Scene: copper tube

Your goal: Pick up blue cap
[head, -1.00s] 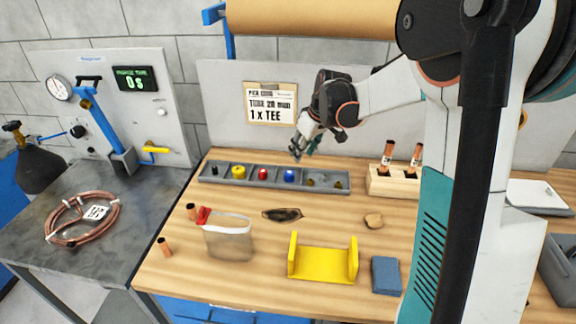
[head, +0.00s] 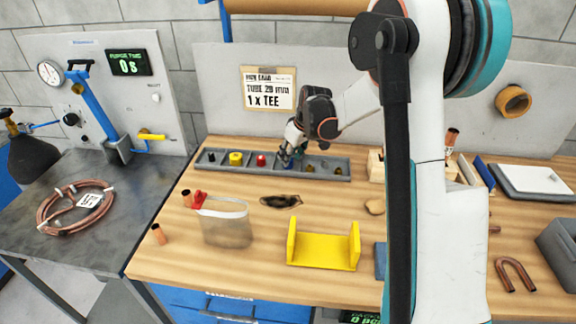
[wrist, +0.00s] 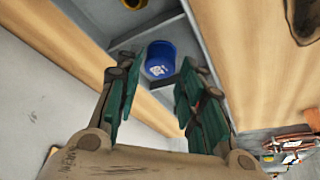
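The blue cap (wrist: 160,60) sits in a compartment of the grey divided tray (head: 222,166) at the back of the wooden bench. In the wrist view it lies ahead of and between the two green-padded fingers of my gripper (wrist: 152,95), which are spread apart with nothing between the pads. In the head view my gripper (head: 287,157) is low over the tray and mostly hides the cap. I cannot tell the exact gap between fingertips and cap. A red cap (head: 261,160) and a yellow cap (head: 236,158) sit in compartments to the left.
A yellow bracket (head: 322,252), a clear bag (head: 226,224) and a dark patch (head: 281,201) are in front of the tray. The back panel (head: 218,85) stands close behind it. A wooden block (head: 376,165) stands to the right.

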